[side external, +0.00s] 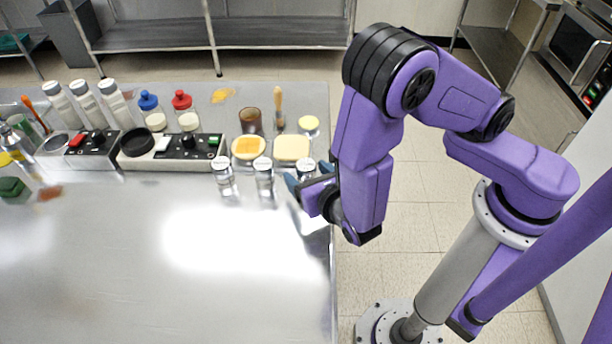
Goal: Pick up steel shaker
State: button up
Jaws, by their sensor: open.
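Three small shakers with pale tops stand in a row near the right end of the steel table: a left one (222,178), a middle one (263,178) and a right one (305,167). I cannot tell for sure which is the steel shaker. My gripper (306,180) is open at the right shaker, its bluish fingers around or just in front of it. The lower part of that shaker is hidden by the gripper, and I cannot tell whether the fingers touch it.
Behind the shakers lie food slices (292,148) on boards, a brown cup (250,121) and a wooden-handled brush (279,105). Control boxes (190,146), a red-capped bottle (184,112) and a blue-capped bottle (151,112) stand left. The front of the steel table (130,270) is clear.

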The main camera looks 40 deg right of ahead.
jog(key=shift+x, duration=1.45)
jog(key=shift+c, duration=0.4)
jog(key=c, duration=1)
jog(key=shift+r, duration=0.15)
